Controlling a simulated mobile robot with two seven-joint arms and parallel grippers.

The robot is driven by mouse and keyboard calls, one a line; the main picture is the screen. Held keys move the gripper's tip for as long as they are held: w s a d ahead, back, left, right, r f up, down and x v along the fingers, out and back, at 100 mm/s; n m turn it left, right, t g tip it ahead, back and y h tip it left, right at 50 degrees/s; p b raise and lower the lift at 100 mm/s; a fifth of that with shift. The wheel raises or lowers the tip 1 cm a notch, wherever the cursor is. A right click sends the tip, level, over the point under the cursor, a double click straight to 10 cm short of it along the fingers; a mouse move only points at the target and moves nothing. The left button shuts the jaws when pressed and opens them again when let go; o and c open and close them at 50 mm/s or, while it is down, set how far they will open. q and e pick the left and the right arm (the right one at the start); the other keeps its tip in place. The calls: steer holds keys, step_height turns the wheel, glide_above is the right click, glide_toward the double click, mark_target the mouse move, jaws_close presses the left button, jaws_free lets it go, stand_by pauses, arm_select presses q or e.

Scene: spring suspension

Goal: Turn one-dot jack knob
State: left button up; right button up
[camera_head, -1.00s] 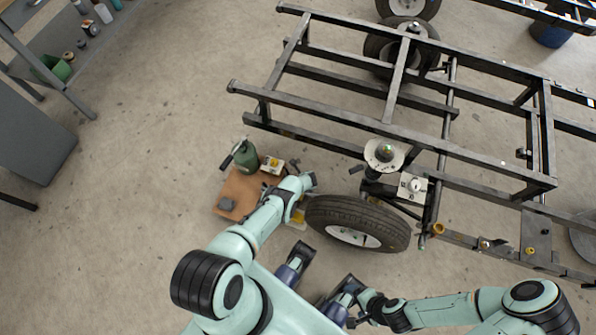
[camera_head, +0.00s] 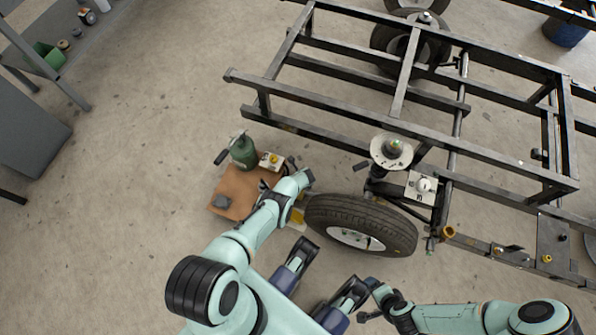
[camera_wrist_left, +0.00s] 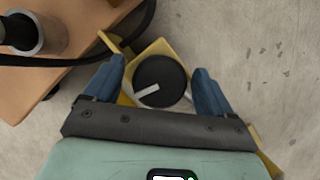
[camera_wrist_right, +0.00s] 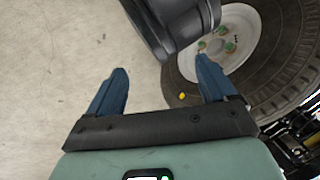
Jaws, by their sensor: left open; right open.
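A round black knob (camera_wrist_left: 160,82) with a white pointer bar sits on a yellow jack body (camera_wrist_left: 150,52) in the left wrist view. The bar points to the lower left. No dot mark is legible. My left gripper (camera_wrist_left: 160,74) is open, with one blue finger on each side of the knob; contact cannot be told. In the head view a bit of yellow (camera_head: 297,216) shows beside the tyre, and my left arm hides the knob. My right gripper (camera_wrist_right: 162,72) is open and empty, above the floor near the wheel.
A white box with a dial (camera_head: 421,187) sits by the spring.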

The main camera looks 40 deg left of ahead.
arm_select(q)
steer(key=c, duration=1)
steer(key=shift+f+n+b, duration=0.1)
steer(key=shift+n+b, duration=0.2)
steer(key=shift+n+g+b, duration=0.5)
steer(key=shift+n+b, duration=0.15)
steer(key=shift+n, duration=0.35)
steer(key=shift+n+y, duration=0.3)
arm_select(e)
steer(key=w, duration=0.1)
steer(key=w+d+f, duration=0.1)
steer(key=w+f+t, duration=0.1)
steer(key=shift+d, duration=0.25)
arm_select(q)
steer(key=o, duration=1)
